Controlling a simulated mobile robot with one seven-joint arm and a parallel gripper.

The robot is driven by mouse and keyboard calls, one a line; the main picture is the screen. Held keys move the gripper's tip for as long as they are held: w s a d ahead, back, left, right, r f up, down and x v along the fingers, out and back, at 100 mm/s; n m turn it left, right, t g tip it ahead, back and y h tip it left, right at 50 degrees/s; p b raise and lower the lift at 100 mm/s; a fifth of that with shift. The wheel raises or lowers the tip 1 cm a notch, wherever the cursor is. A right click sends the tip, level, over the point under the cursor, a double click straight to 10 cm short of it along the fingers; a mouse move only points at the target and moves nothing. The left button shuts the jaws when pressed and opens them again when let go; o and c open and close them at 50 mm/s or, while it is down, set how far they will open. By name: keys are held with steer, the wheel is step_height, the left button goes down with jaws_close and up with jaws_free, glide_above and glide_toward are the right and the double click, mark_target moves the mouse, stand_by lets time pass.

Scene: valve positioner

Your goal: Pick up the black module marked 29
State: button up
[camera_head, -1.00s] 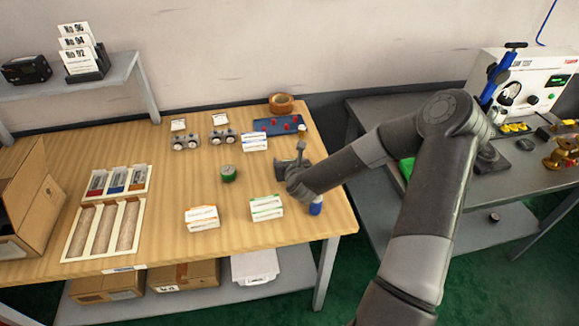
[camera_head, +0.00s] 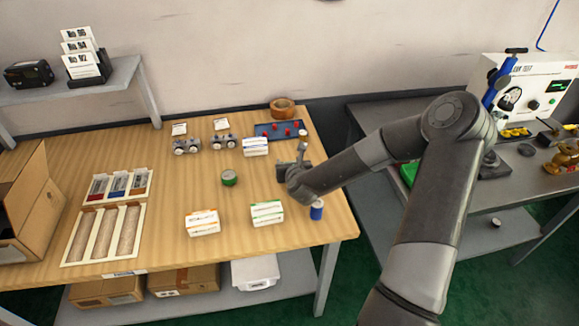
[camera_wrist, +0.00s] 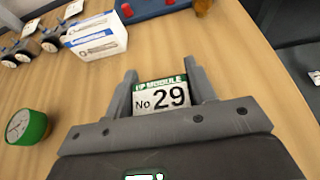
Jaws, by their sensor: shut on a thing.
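In the wrist view my gripper (camera_wrist: 163,100) is shut on the module marked 29 (camera_wrist: 161,96). Its white label with a green band reads "I/P MODULE No 29" and sits between the two fingers. Most of its body is hidden by my gripper, so I cannot tell whether it touches the table. In the head view my gripper (camera_head: 294,172) is over the right part of the wooden table (camera_head: 130,280), and the module cannot be made out there.
A blue-striped white box (camera_wrist: 95,38) stands beyond my gripper, and a green round gauge (camera_wrist: 27,127) lies left. Near my arm in the head view are a blue cylinder (camera_head: 316,211), a green-striped box (camera_head: 267,213) and an orange-striped box (camera_head: 203,223). A blue tray (camera_head: 280,130) lies behind.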

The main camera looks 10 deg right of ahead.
steer(key=r, duration=0.3)
steer(key=shift+s+d, duration=0.1)
steer(key=shift+d, duration=0.25)
steer(key=s+d+r, duration=0.5)
steer(key=d+r, duration=0.1)
steer(key=d, duration=0.3)
steer(key=shift+s+d+r, duration=0.15)
steer(key=shift+s+r, duration=0.1)
steer(key=shift+s, duration=0.15)
